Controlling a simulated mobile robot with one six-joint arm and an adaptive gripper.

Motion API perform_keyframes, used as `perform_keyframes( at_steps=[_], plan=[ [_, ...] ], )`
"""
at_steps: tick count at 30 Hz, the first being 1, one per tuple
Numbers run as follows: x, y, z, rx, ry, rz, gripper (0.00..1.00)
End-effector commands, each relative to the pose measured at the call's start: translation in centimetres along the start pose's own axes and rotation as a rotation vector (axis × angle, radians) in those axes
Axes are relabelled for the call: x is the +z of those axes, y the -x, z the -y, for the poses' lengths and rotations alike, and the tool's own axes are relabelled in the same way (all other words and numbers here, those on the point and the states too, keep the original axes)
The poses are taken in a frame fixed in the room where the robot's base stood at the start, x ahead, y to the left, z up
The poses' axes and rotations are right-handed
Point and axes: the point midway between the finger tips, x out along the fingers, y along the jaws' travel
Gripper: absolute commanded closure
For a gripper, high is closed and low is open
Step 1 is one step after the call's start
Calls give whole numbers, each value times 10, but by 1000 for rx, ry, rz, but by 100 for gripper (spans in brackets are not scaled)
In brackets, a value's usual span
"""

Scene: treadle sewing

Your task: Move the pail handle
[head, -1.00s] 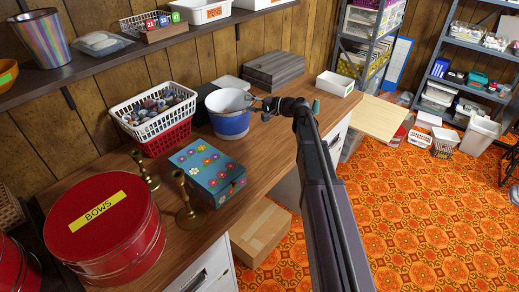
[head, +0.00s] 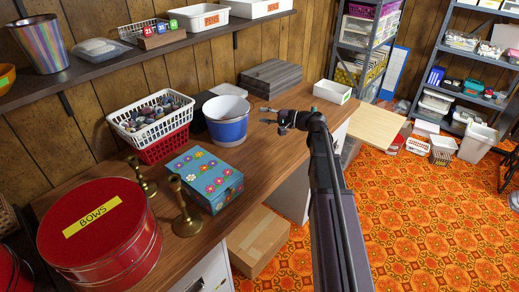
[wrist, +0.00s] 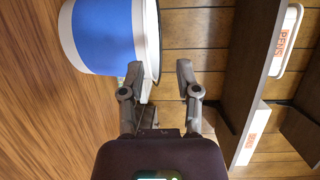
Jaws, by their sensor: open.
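The pail (head: 227,122) is blue with a white band at its top and base, and stands upright on the wooden counter. It also shows in the wrist view (wrist: 105,32), at the upper left. I cannot make out its handle clearly in either view. My gripper (head: 268,115) is just to the right of the pail in the head view, apart from it. In the wrist view its two fingers (wrist: 158,75) are spread, with nothing held between them. The left finger overlaps the pail's rim in that picture.
A white basket of small items (head: 152,116) sits left of the pail. A blue flowered box (head: 203,178) and brass candlesticks (head: 184,208) are in front. Grey stacked boards (head: 271,77) lie behind. The counter right of the pail (head: 268,150) is clear.

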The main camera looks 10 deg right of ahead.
Motion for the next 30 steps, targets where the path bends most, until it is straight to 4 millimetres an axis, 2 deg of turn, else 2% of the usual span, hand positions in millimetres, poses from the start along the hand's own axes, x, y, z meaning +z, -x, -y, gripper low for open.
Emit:
perform_keyframes(
  at_steps=[6, 17, 30],
  plan=[
    [0, 32, 0, 0, 0, -3, 57],
    [0, 74, 0, 0, 0, -3, 57],
    [44, 48, -11, 188, 43, 68, 57]
  ],
)
